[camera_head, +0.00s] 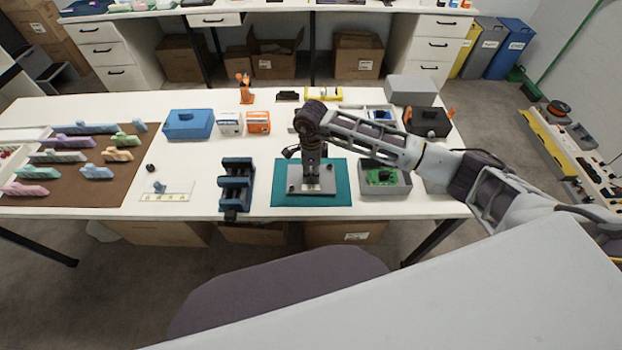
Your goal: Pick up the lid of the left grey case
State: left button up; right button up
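A flat grey case (326,186) with its lid on top lies on a teal mat (280,198) near the front edge of the white table. My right gripper (311,184) points straight down over the middle of this lid, with its fingertips at or just above the lid's top. The fingers look close together, but at this size I cannot tell whether they are shut on anything. The gripper hides part of the lid. A second grey case (402,190), open with a green board (382,177) inside, stands right of the mat. My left gripper is not in view.
A dark blue vise (236,185) stands left of the mat. Behind are a blue box (188,124), small cartons (258,122) and a black case (428,121). A brown mat (75,180) with several clamp-like pieces covers the table's left.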

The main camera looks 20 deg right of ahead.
aim_at(311, 173)
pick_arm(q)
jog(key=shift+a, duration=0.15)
pick_arm(e)
grip_shut()
jog(key=shift+r, duration=0.15)
notch_tip(311, 173, up, 8)
jog(key=shift+r+b, duration=0.1)
jog(key=shift+b, duration=0.3)
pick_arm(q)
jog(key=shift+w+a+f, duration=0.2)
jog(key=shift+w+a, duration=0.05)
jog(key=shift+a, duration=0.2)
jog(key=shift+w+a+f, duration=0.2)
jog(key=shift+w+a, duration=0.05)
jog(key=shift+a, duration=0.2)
pick_arm(e)
jog(key=shift+r, duration=0.8)
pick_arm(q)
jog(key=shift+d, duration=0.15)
